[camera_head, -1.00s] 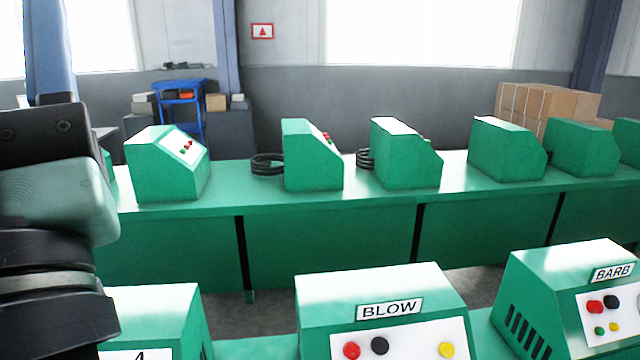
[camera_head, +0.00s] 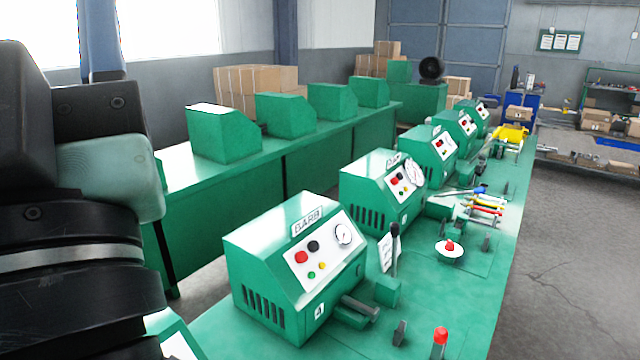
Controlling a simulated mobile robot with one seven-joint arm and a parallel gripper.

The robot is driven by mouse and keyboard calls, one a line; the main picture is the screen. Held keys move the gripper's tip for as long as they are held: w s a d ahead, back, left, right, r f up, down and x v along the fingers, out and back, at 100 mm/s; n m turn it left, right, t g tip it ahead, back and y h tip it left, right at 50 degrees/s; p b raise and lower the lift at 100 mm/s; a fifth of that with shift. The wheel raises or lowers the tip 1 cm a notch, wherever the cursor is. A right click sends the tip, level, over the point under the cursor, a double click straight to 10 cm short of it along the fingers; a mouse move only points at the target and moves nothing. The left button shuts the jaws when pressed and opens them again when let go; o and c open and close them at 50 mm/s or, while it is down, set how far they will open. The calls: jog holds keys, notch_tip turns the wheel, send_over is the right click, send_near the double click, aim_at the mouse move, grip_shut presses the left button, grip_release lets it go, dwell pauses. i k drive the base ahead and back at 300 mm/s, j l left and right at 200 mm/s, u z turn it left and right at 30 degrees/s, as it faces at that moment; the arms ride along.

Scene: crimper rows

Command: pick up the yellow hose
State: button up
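Several thin coloured hoses lie side by side on the green bench, right of centre, in front of the second machine. Red and yellow ones show there, and a yellow hose (camera_head: 484,206) seems to lie among them, small and hard to separate. A bright yellow object (camera_head: 510,136) sits farther along the bench; I cannot tell whether it is hose. My arm fills the left edge of the view. My gripper's fingers are not in view, well away from the hoses.
The bench (camera_head: 450,290) carries a row of green machines, the nearest marked BARB (camera_head: 290,262). Levers, a red-tipped post (camera_head: 439,340) and a white dish with a red knob (camera_head: 449,250) stand along its front. Open floor (camera_head: 570,250) lies to the right.

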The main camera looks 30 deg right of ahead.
aim_at(469, 199)
jog(key=l+z, duration=0.1)
jog(key=z, duration=0.7)
jog(key=i+z, duration=0.1)
jog(key=z, duration=0.3)
jog(key=l+z, duration=0.1)
jog(key=z, duration=0.3)
jog(key=i+l, duration=0.15)
jog(key=i, duration=0.25)
jog(key=i+l, duration=0.15)
jog(key=i, duration=0.3)
jog(key=i+l, duration=0.15)
jog(key=i, duration=0.25)
jog(key=l+z, duration=0.05)
